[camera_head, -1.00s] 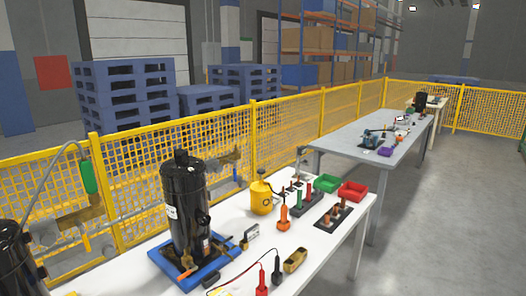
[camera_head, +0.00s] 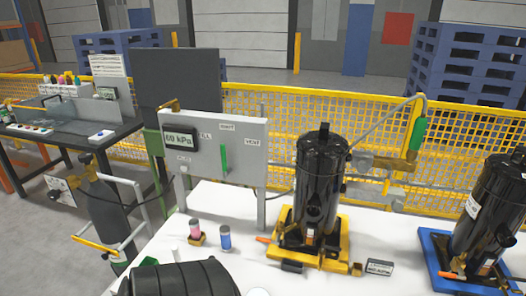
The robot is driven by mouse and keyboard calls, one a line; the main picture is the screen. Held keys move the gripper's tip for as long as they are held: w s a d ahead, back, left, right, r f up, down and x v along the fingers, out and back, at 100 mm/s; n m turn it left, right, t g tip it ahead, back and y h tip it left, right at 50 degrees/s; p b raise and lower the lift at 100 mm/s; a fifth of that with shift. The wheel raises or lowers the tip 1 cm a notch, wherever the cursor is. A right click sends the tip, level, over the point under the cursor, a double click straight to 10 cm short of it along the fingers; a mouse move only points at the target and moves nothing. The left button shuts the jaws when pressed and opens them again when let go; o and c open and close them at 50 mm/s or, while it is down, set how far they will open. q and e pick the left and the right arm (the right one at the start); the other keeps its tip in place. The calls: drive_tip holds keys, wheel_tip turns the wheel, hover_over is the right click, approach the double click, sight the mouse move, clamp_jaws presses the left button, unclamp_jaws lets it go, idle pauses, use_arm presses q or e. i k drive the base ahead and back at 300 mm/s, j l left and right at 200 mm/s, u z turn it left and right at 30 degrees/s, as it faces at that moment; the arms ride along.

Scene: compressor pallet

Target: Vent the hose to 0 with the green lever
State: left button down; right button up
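A grey control panel (camera_head: 240,165) stands at the back left of the white table. A green lever (camera_head: 223,160) is on its front and stands upright, between a label at left that reads FILL and one at right that reads VENT. A small display (camera_head: 180,140) on the panel's left appears to read 60 kPa. A thin dark hose (camera_head: 279,195) runs from the panel's right side toward a black compressor (camera_head: 321,185) on a yellow base. Neither of my grippers is in view.
A second black compressor (camera_head: 490,215) stands on a blue base (camera_head: 440,255) at right. A pink canister (camera_head: 195,230) and a blue one (camera_head: 225,237) stand before the panel. A dark gas cylinder (camera_head: 112,210) is at left. A black ribbed object (camera_head: 180,280) fills the bottom left.

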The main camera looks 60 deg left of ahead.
sight(226, 172)
drive_tip(key=u, duration=2.35)
